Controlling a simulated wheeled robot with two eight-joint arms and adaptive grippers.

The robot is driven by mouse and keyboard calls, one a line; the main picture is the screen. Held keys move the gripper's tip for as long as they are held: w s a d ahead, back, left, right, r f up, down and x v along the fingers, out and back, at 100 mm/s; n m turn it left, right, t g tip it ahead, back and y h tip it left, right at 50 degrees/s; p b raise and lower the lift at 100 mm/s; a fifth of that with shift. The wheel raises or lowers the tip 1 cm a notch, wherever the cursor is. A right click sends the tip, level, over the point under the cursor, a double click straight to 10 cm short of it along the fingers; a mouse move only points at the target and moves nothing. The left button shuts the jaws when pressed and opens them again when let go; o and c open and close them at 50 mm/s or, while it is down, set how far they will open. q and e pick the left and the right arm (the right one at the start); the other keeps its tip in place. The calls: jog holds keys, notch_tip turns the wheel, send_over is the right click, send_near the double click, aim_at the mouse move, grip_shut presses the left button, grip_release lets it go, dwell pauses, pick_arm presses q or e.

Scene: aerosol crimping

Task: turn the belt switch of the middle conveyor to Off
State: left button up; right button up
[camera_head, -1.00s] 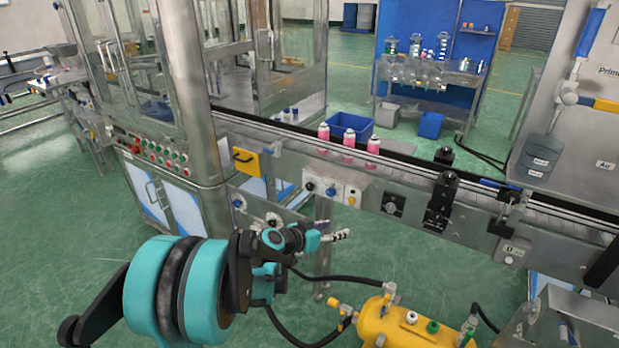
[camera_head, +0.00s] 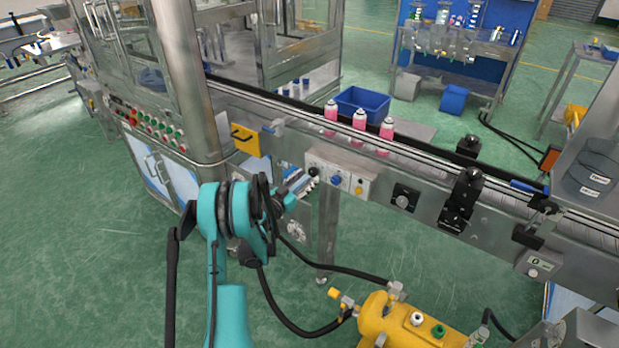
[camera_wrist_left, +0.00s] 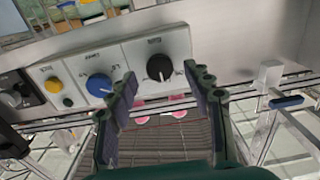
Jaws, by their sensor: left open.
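A light control panel on the front of the conveyor (camera_head: 420,175) carries a black knob (camera_head: 314,171), a blue knob (camera_head: 337,180) and a yellow button (camera_head: 359,190). In the left wrist view the black knob (camera_wrist_left: 160,67) lies between and just beyond the fingertips, with the blue knob (camera_wrist_left: 98,85) and yellow button (camera_wrist_left: 53,85) to its left. The labels are too small to read, so I cannot tell which is the belt switch. My left gripper (camera_head: 311,183) is open and empty close to the panel; it also shows in the left wrist view (camera_wrist_left: 161,80). My right gripper is out of view.
Pink cans (camera_head: 359,125) stand on the belt above the panel. A dial (camera_head: 403,200) and black sensor mounts (camera_head: 463,196) are further right. A yellow tank (camera_head: 412,322) with black hoses is below. A cabinet with buttons (camera_head: 160,130) stands left.

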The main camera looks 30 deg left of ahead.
aim_at(314, 171)
pick_arm(q)
jog(key=shift+w+d, duration=0.1)
jog(key=shift+w, duration=1.15)
jog(key=c, duration=1.2)
jog(key=shift+o, duration=0.2)
jog(key=n, duration=0.4)
jog(key=shift+n, duration=0.4)
jog(key=n, duration=0.4)
jog(key=shift+n, duration=0.4)
jog(key=shift+n, duration=0.3)
